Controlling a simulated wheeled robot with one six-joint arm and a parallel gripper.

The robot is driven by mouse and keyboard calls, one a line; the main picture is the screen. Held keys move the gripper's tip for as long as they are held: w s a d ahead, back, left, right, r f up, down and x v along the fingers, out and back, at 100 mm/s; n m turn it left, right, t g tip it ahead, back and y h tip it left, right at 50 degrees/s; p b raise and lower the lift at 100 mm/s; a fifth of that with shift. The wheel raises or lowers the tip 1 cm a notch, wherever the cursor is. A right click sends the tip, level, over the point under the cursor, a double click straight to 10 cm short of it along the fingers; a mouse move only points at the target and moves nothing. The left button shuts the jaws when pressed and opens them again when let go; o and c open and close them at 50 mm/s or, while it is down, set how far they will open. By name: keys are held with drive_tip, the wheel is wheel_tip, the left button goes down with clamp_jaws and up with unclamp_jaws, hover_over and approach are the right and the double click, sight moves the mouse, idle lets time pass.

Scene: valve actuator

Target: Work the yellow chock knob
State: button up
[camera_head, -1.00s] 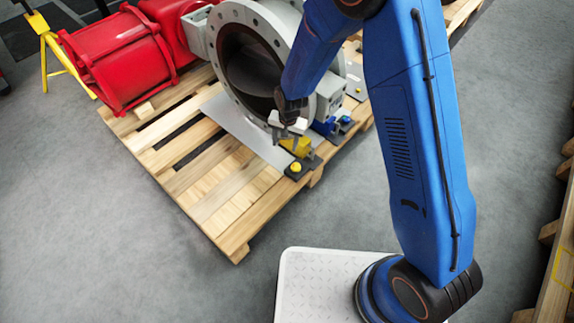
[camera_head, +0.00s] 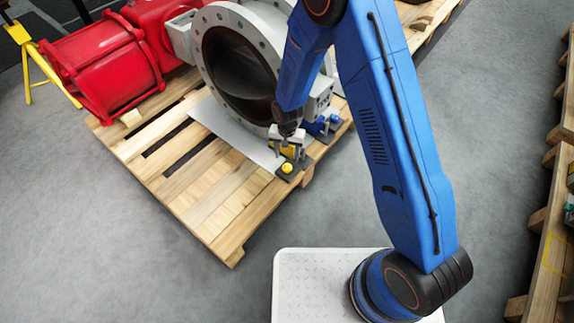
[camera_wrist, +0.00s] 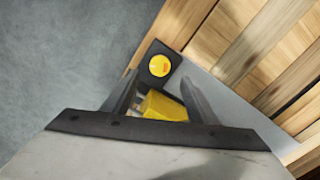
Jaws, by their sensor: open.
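The round yellow chock knob (camera_head: 287,168) sits on a dark base plate at the near right edge of the pallet. It also shows in the wrist view (camera_wrist: 160,65), just beyond my fingertips. A yellow block (camera_wrist: 163,106) stands on the same base, between my fingers in the wrist view and partly hidden by my gripper's body. My gripper (camera_head: 288,149) points down over the block; its fingers (camera_wrist: 160,80) are apart. I cannot tell whether either finger touches the block.
A large grey flanged valve (camera_head: 238,50) and a red actuator (camera_head: 105,65) rest on the wooden pallet (camera_head: 190,180). A blue fixture (camera_head: 333,119) sits close to the right of my gripper. Grey floor is clear in front of the pallet.

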sight(287, 167)
wheel_tip(287, 167, down, 8)
drive_tip(key=shift+r, duration=0.2)
idle(0.3)
drive_tip(key=c, duration=1.1)
drive_tip(key=shift+o, duration=0.2)
